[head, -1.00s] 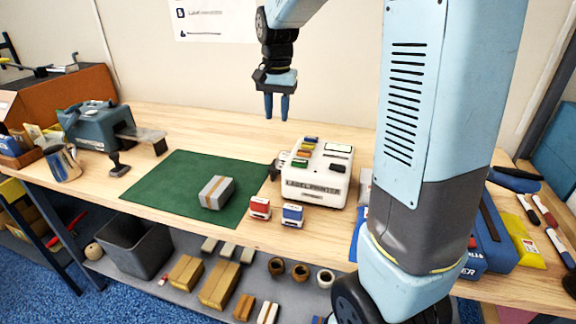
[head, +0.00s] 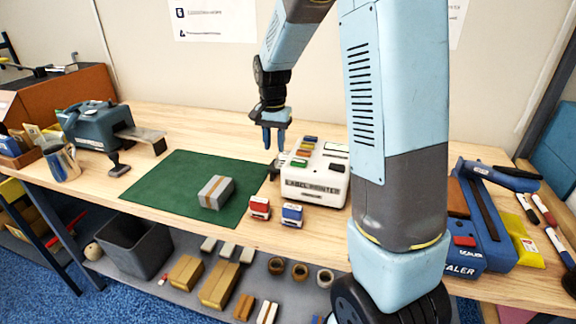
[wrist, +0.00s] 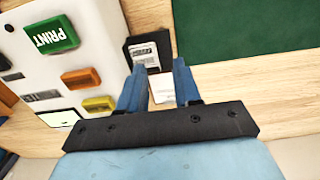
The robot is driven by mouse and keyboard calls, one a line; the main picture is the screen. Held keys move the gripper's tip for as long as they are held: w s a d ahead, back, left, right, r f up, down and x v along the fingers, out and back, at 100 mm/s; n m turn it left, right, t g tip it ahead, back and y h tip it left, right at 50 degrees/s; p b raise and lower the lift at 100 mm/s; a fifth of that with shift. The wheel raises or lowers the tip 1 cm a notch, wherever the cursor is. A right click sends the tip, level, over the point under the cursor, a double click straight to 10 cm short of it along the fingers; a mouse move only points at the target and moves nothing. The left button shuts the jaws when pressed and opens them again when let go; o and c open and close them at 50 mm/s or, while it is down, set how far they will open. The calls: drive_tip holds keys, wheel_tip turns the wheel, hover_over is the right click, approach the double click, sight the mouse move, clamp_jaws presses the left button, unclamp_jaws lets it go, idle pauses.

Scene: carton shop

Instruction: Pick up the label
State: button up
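The label (wrist: 145,54) is a small white piece with dark print. In the wrist view it lies at the dark outlet on the side of the white label printer (wrist: 85,25). In the head view the printer (head: 318,187) stands right of the green mat, and the label is too small to make out clearly beside it. My gripper (head: 273,148) is above the printer's left side, pointing down. In the wrist view its blue fingers (wrist: 158,68) are apart, with the label just beyond the tips. Nothing is clearly held between them.
A grey parcel (head: 216,192) sits on the green mat (head: 165,185). A red stamp (head: 260,208) and a blue stamp (head: 292,215) stand in front of the printer. A blue sealer (head: 482,235) is at the right. The table behind the mat is clear.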

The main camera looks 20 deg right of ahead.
sight(276, 166)
drive_tip(key=shift+s+d+f, duration=0.1)
drive_tip(key=shift+s+f, duration=0.05)
drive_tip(key=shift+f, duration=1.15)
drive_tip(key=shift+s+d+f, duration=0.1)
drive_tip(key=shift+f, duration=1.2)
drive_tip(key=shift+c, duration=0.3)
clamp_jaws()
